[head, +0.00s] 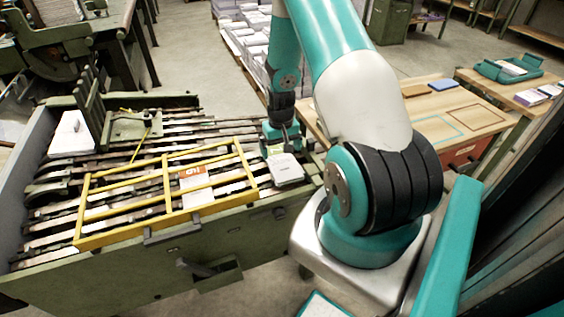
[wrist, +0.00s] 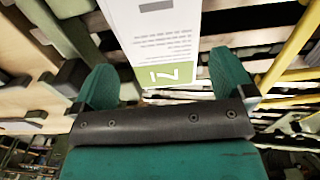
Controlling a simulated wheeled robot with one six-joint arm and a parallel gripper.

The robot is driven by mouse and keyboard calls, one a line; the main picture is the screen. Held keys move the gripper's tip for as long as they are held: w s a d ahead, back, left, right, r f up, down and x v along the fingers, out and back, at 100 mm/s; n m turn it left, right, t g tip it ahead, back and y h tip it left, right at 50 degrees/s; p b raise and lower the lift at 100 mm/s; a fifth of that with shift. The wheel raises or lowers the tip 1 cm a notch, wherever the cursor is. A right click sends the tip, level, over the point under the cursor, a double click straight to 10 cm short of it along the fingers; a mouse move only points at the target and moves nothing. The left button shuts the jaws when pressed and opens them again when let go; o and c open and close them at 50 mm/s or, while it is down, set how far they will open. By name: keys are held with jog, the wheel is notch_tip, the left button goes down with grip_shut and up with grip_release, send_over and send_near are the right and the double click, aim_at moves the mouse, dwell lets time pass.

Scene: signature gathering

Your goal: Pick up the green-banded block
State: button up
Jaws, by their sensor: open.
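The green-banded block (wrist: 160,35) is white with printed grey lines and a green band bearing a number. In the wrist view it extends from the top edge down to between the two green fingers of my gripper (wrist: 163,65). The fingers are spread, with space showing on either side of the block. In the head view my gripper (head: 281,146) points down at the machine's right end, beside a pale block (head: 285,169). This looks like the same block, but its green band cannot be made out there. Whether the fingers touch it is unclear.
A yellow frame (head: 128,222) lies over the slatted machine bed, around an orange-banded block (head: 193,185). A white stack (head: 72,134) sits at the bed's far left. A wooden table (head: 450,112) with coloured outlines stands at the right. Paper stacks (head: 247,42) stand behind.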

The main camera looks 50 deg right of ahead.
aim_at(282, 160)
jog(key=shift+s+f+p, duration=0.1)
jog(key=shift+f+p, duration=0.45)
jog(key=shift+f, duration=2.15)
jog(key=c, duration=0.8)
jog(key=shift+r, duration=0.1)
